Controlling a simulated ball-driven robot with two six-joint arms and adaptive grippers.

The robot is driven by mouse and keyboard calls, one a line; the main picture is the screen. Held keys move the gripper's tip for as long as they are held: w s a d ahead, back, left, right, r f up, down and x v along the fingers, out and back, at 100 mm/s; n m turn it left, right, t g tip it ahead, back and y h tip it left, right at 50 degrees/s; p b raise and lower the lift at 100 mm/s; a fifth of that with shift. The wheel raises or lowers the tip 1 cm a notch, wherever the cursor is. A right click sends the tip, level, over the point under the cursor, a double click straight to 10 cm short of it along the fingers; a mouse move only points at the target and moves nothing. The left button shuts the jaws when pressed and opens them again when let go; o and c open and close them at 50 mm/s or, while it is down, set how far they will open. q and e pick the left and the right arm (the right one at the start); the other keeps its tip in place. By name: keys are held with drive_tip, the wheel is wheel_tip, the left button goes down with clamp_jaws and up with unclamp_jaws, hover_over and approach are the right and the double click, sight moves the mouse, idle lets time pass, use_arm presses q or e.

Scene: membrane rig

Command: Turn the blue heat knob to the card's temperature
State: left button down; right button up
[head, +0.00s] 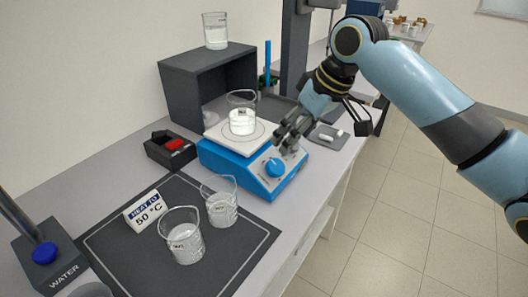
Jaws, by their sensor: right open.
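The blue heat knob (275,167) is on the front face of the blue hotplate (232,165). The hotplate's pale top carries a beaker (242,118) of clear or whitish content. The card (146,210) reads "HEAT TO 50 °C" and stands tilted on the dark mat. My right gripper (286,136) is open, just above and to the right of the knob, and looks apart from it. The knob's exact setting is too small to read. My left gripper does not show.
Two beakers (184,243) (221,209) stand on the mat (245,255). A dark box with a red switch (173,145) is left of the hotplate. A dark shelf (185,88) with a beaker on top (215,32) stands behind. A WATER stand (48,262) is front left.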

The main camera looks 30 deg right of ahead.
sight(277, 166)
drive_tip(key=x, duration=0.9)
drive_tip(key=shift+s, duration=0.1)
drive_tip(key=shift+w+f, duration=0.2)
drive_tip(key=shift+f, duration=0.5)
